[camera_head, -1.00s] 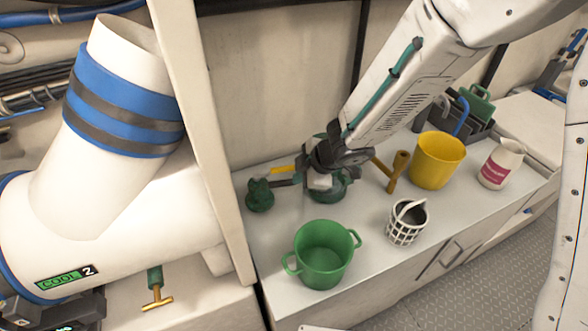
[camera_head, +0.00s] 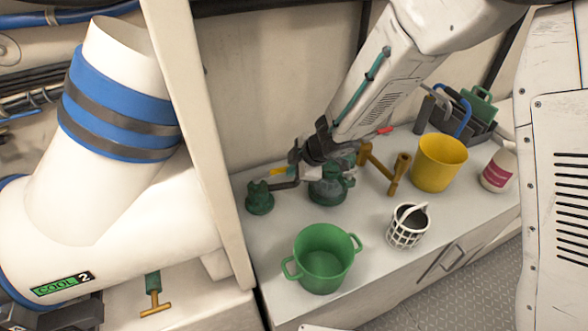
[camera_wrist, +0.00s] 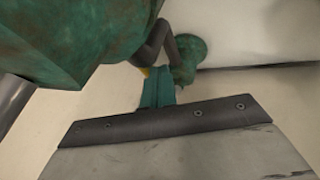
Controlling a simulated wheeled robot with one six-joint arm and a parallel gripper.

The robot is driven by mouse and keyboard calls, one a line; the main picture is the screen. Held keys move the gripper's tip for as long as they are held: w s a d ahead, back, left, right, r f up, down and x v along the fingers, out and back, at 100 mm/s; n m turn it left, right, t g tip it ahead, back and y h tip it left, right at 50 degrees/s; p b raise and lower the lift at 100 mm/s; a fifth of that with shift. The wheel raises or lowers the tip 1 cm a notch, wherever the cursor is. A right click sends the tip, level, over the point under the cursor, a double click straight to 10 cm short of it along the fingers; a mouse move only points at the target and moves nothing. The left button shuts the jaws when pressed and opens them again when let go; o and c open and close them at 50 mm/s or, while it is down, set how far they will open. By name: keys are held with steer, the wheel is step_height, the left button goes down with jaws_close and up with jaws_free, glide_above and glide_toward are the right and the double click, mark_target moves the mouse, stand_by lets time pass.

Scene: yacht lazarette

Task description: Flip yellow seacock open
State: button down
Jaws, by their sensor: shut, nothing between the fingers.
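A green valve body (camera_head: 327,187) stands on the white counter near the wall. A grey lever with a yellow piece (camera_head: 279,171) lies to its left, near a smaller green fitting (camera_head: 259,198). My gripper (camera_head: 297,168) is shut and empty, just above and beside the lever; I cannot tell whether it touches. In the wrist view my gripper's teal tip (camera_wrist: 158,88) points at a dark grey bar, with a sliver of yellow piece (camera_wrist: 145,71) behind it. A large green body (camera_wrist: 75,40) fills the upper left there. My arm hides part of the valve's top.
A green two-handled pot (camera_head: 322,260) stands in front. A white basket (camera_head: 407,228), a yellow bucket (camera_head: 440,163), brown handles (camera_head: 397,176) and a red-labelled bottle (camera_head: 497,170) stand to the right. A red tip (camera_head: 384,131) shows behind. A post (camera_head: 200,130) is at left.

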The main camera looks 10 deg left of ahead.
steer(key=shift+w+d, duration=0.1)
steer(key=shift+w, duration=0.5)
steer(key=s+d+f+v, duration=0.1)
steer(key=v, duration=1.1)
steer(key=shift+s+d, duration=0.3)
steer(key=shift+s, duration=0.05)
